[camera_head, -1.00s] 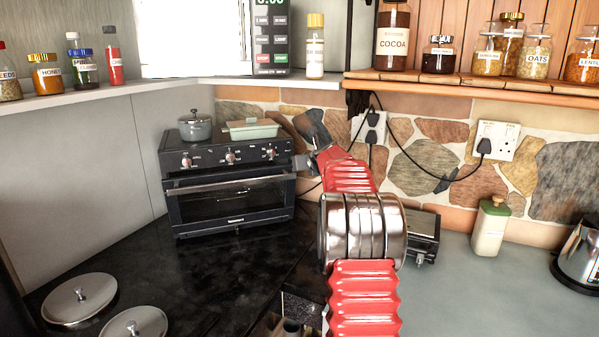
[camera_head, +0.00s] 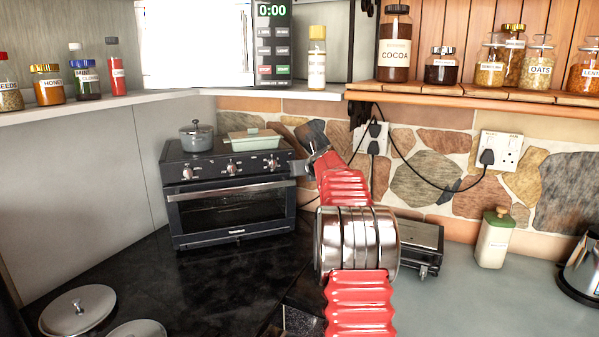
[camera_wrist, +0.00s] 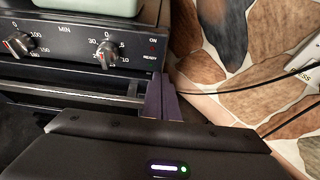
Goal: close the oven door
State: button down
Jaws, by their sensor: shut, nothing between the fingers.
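The black toaster oven (camera_head: 228,180) stands on the dark counter at left centre. Its door (camera_head: 232,215), with a silver handle bar (camera_head: 230,190), is upright and looks flush or nearly flush with the front; I cannot tell whether a small gap remains. My gripper (camera_head: 296,170) is at the oven's upper right front corner. In the wrist view my gripper (camera_wrist: 163,98) has its dark fingers together, empty, beside the right end of the handle (camera_wrist: 75,97). Whether they touch the oven is unclear. Knobs (camera_wrist: 106,55) show above the handle there.
A grey pot (camera_head: 196,137) and a pale green dish (camera_head: 254,139) sit on the oven. Pot lids (camera_head: 78,311) lie at front left. A small grill (camera_head: 418,246), a bottle (camera_head: 493,240) and a kettle (camera_head: 582,266) are to the right. Black cables (camera_head: 420,180) hang on the stone wall.

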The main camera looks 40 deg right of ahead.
notch_tip(320, 180, up, 9)
jog(key=s+a, duration=0.1)
jog(key=s, duration=0.1)
jog(key=shift+s, duration=0.4)
jog(key=shift+a, duration=0.1)
